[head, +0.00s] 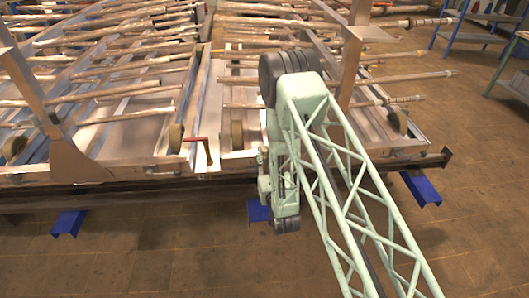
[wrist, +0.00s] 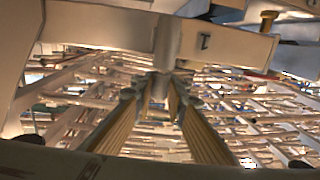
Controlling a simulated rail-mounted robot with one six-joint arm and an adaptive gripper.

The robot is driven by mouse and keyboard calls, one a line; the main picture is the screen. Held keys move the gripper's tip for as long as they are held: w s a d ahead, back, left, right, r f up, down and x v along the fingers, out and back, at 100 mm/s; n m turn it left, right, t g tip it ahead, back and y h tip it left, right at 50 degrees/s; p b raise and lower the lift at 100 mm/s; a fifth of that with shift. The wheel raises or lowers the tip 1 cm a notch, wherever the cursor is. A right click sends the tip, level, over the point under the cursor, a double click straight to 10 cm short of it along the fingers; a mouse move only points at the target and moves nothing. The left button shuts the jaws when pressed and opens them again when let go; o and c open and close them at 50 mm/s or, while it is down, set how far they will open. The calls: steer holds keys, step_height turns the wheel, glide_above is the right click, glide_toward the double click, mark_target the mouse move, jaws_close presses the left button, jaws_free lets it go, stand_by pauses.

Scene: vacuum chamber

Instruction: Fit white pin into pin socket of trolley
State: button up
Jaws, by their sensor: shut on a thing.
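In the wrist view my gripper (wrist: 156,88) points away from the camera, its two long fingers closed on a short pale upright piece, the white pin (wrist: 158,88). Just above and behind the pin, a grey upright cylinder (wrist: 167,42) crosses a pale beam of the trolley (wrist: 232,46). Whether the pin touches that cylinder, and where the socket opening is, I cannot tell. In the head view the trolley (head: 230,163) stands beyond my pale green arm. The arm hides the pin, and I cannot make out the fingers there.
A red-handled lever (head: 201,143) stands at the trolley's near edge, left of my arm. Many long rods lie across the frames behind. Tall posts (head: 353,55) rise on both sides. A dark rail (head: 150,194) and blue feet (head: 68,223) run along the front; the near floor is clear.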

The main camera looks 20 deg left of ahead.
steer(key=shift+f, duration=0.25)
steer(key=o, duration=0.9)
steer(key=shift+o, duration=0.2)
steer(key=v, duration=0.7)
steer(key=shift+s+d, duration=0.15)
steer(key=shift+s, duration=0.05)
stand_by(0.5)
